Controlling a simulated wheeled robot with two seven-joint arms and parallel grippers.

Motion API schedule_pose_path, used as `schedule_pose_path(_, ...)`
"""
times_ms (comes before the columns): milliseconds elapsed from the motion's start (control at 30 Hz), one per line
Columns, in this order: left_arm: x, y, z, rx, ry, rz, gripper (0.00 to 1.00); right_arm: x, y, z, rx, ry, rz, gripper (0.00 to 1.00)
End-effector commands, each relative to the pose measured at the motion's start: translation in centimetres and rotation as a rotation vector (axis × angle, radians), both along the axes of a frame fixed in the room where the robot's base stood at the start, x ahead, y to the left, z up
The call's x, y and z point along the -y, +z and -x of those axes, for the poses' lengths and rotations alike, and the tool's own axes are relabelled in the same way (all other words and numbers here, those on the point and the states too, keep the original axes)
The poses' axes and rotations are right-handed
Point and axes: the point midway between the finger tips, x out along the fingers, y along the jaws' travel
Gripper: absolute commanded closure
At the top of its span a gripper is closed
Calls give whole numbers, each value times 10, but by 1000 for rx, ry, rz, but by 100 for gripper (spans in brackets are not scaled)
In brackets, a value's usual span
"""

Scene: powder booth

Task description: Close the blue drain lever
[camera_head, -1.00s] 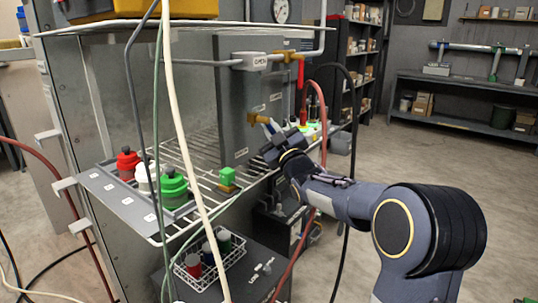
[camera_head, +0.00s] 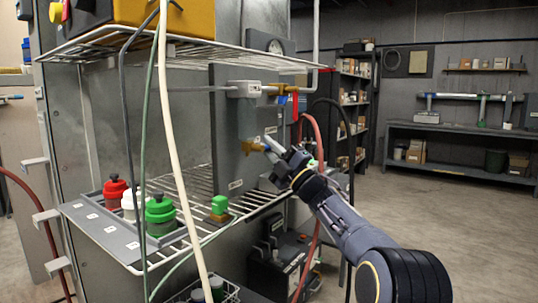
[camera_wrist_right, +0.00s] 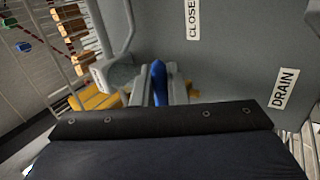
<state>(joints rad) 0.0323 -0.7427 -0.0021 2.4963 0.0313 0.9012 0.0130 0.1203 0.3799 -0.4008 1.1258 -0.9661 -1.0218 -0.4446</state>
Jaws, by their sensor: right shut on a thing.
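The blue drain lever (camera_wrist_right: 158,82) stands between the two fingers of my right gripper in the right wrist view. The fingers are closed on its sides. In the head view my right gripper (camera_head: 275,150) is at the brass drain valve (camera_head: 250,146) on the grey panel, and its fingers hide most of the lever. A DRAIN label (camera_wrist_right: 284,88) and a partly cut-off CLOSED label (camera_wrist_right: 192,18) show on the panel in the right wrist view. My left gripper is out of view.
A second valve with a red lever (camera_head: 295,104) sits above on the pipe. A wire shelf (camera_head: 180,206) below holds red, white and green bottles and a green-topped block (camera_head: 220,206). A red hose (camera_head: 317,215) hangs close behind my right arm. Open floor lies to the right.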

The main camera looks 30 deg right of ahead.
Motion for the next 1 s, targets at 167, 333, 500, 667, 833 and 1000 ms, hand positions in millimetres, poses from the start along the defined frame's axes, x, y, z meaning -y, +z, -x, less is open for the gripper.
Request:
schedule_pose_path(167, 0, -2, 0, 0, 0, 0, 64, 1, 1, 0, 21, -2, 55, 100)
schedule_pose_path(333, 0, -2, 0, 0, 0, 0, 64, 0, 2, -1, 30, -1, 79, 100)
schedule_pose_path(500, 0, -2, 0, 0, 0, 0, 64, 0, 3, 0, 34, -1, 84, 100)
schedule_pose_path(667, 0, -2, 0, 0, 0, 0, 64, 0, 3, 0, 34, -1, 84, 100)
schedule_pose_path(833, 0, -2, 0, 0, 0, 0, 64, 0, 4, 0, 35, -1, 84, 82)
schedule_pose_path(1000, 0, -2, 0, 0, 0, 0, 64, 0, 4, 0, 34, 0, 83, 82)
